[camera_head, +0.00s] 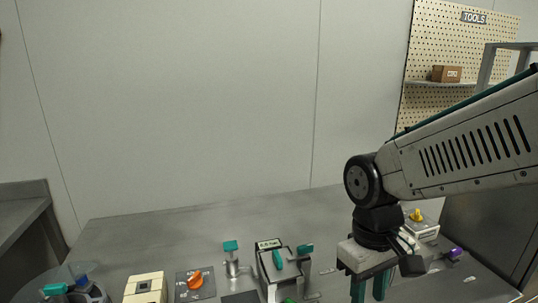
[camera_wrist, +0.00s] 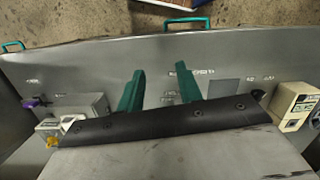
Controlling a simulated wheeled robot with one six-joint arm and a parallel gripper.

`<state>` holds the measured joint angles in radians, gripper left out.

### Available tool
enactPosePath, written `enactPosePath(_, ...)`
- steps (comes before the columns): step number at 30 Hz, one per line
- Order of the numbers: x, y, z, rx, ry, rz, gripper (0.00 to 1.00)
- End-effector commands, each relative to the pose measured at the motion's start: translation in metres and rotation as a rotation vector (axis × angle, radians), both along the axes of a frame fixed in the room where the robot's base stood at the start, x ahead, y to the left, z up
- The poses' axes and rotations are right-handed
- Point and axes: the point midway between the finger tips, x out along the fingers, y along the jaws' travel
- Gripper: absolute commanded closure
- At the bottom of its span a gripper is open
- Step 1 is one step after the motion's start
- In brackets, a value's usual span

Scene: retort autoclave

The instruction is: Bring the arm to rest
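My arm (camera_head: 460,140) reaches in from the right edge of the head view and bends down at a dark joint. My gripper (camera_head: 369,290) hangs below it, pointing down over the right part of the grey bench. Its two teal fingers stand apart, and it also shows in the wrist view (camera_wrist: 158,92). I see only bare bench between the fingers, so the gripper is open and empty. The fingertips run to the lower edge of the head view; their height above the bench is hard to tell.
A device with a green lever (camera_head: 278,262), an orange knob panel (camera_head: 195,283) and a cream box (camera_head: 146,288) stand left of my gripper. A yellow-knobbed box (camera_head: 418,222) and purple knob (camera_head: 454,252) are to its right. The back of the bench (camera_head: 190,226) is clear.

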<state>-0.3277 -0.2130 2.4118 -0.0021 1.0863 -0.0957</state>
Motion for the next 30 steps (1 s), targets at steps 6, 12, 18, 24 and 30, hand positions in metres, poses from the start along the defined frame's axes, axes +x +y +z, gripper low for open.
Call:
enactPosePath(6,-0.054,-0.055,0.041,0.011,-0.080,-0.232,0.65)
enactPosePath(12,-0.086,-0.082,0.060,0.030,-0.183,-0.362,0.65)
enactPosePath(18,-0.093,-0.094,0.072,0.040,-0.257,-0.419,0.65)
enactPosePath(24,-0.092,-0.095,0.072,0.039,-0.258,-0.426,0.65)
enactPosePath(30,-0.092,-0.095,0.072,0.039,-0.258,-0.426,0.65)
